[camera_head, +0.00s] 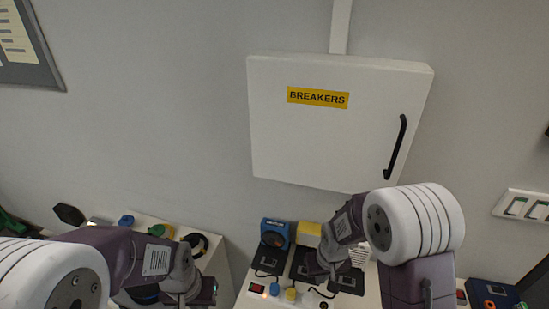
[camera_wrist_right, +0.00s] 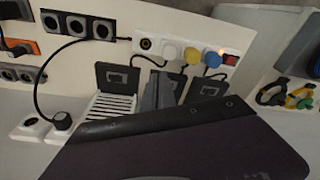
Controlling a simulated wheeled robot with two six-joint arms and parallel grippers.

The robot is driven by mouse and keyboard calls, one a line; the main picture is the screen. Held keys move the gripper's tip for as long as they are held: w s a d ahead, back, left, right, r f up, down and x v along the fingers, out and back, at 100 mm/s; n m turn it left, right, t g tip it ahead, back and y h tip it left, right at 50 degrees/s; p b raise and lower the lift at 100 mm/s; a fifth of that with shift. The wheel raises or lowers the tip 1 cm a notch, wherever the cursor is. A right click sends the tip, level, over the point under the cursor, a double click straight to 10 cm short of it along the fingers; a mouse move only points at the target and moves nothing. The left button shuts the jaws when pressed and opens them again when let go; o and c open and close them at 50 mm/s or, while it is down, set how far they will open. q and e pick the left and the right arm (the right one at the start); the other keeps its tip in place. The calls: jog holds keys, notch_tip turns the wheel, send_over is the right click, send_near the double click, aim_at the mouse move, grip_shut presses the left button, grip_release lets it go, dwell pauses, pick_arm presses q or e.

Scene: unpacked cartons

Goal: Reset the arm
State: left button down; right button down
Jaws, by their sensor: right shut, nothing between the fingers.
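My right arm (camera_head: 418,222) comes in from the right, and its gripper (camera_head: 320,270) points down over a bench below the wall cabinet. In the right wrist view the right gripper (camera_wrist_right: 160,92) is shut and empty, its grey fingers above dark square devices on the bench; I cannot tell whether they touch anything. My left arm (camera_head: 50,275) comes in from the left. Its gripper (camera_head: 192,290) hangs low over the left bench; its fingertips are not clear enough to show whether they are open.
A closed white cabinet (camera_head: 335,135) marked BREAKERS hangs on the wall, with a black handle (camera_head: 395,147). A blue-and-black device (camera_head: 274,236) stands on the bench. The wrist view shows a button strip (camera_wrist_right: 180,48), a socket strip (camera_wrist_right: 78,25) and a cable. The wall above the left bench is clear.

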jog(key=s+d+r+m, duration=0.1)
jog(key=s+d+r, duration=0.1)
jog(key=s, duration=0.3)
jog(key=s+d+r, duration=0.2)
jog(key=s+r, duration=0.1)
jog(key=s, duration=0.3)
jog(key=shift+s+d+r+m, duration=0.2)
jog(key=shift+s+r+m, duration=0.05)
jog(key=shift+m, duration=0.15)
